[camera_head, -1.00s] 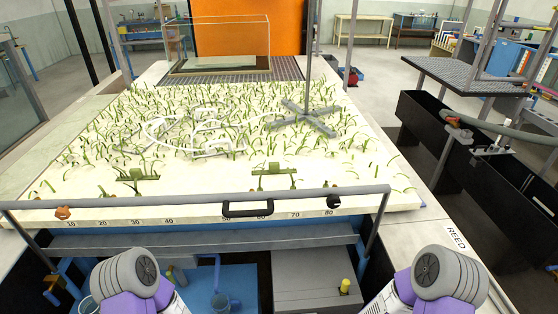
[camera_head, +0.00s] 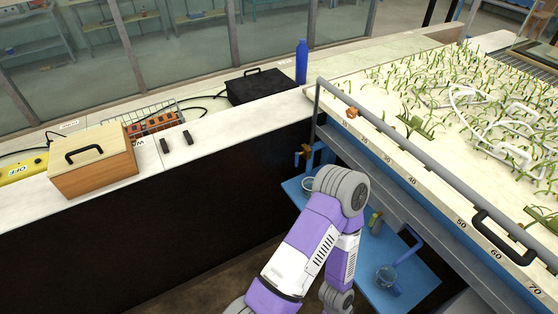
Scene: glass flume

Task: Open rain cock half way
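An orange-brown cock (camera_head: 303,152) sits on the blue frame below the flume's left end. No label shows which, if either, is the rain cock, and no opening angle can be read. Purple and white links of one of my arms stand at bottom centre, in front of the blue lower shelf. Neither gripper's fingers are in view.
A wooden box (camera_head: 93,160) with a black handle, an orange socket strip (camera_head: 153,124), a black case (camera_head: 262,87) and a blue bottle (camera_head: 301,62) stand on the left bench. A blue shelf (camera_head: 410,275) holding a jug (camera_head: 388,281) lies under the flume.

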